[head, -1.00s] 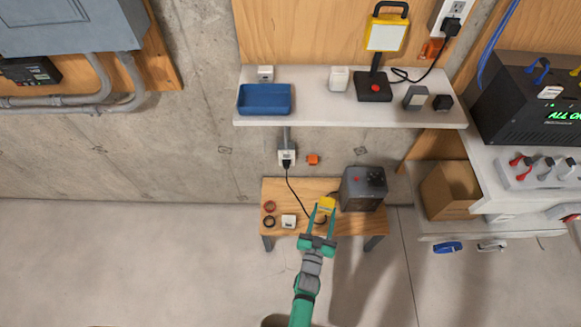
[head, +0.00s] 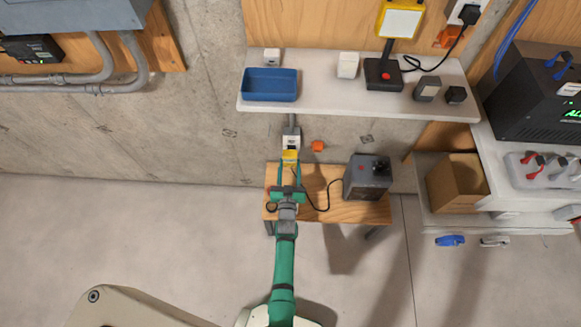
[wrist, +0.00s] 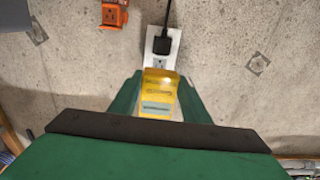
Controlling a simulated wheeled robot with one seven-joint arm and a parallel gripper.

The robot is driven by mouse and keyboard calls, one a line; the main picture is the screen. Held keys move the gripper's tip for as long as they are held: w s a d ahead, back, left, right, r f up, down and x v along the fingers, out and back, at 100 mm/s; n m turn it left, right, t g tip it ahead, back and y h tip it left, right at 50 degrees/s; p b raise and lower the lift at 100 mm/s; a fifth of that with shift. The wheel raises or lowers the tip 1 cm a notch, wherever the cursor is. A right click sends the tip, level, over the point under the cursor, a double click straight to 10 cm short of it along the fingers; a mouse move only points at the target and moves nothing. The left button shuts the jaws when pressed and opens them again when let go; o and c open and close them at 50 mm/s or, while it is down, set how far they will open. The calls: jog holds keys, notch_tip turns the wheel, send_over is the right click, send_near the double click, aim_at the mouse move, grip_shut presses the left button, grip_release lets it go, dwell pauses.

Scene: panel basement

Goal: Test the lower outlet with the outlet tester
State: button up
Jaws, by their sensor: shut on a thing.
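My gripper (head: 290,166) is shut on the yellow outlet tester (wrist: 158,95), which also shows in the head view (head: 290,155). The lower outlet (head: 291,141) is a white plate on the concrete wall, below the shelf. In the wrist view the outlet (wrist: 174,44) has a black plug (wrist: 161,43) in one socket, and the socket nearer the tester shows bare. The tester is right in front of the plate and lined up roughly with that bare socket. I cannot tell whether it touches. Its far face is hidden.
An orange box (head: 317,146) is on the wall beside the outlet, and it shows at upper left in the wrist view (wrist: 113,14). A small wooden table (head: 335,208) below holds a grey box (head: 367,178) and a black cord. The shelf (head: 325,104) overhangs the outlet.

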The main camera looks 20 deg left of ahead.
aim_at(291, 142)
jog(key=shift+w+r, duration=0.1)
jog(key=shift+w, duration=0.9)
jog(key=shift+a+x, duration=0.2)
jog(key=shift+x, duration=1.9)
jog(key=shift+w+a, duration=0.15)
jog(key=shift+w, duration=0.45)
jog(key=o, duration=1.5)
jog(key=shift+s, duration=0.1)
jog(key=v, duration=1)
jog(key=shift+s, duration=0.35)
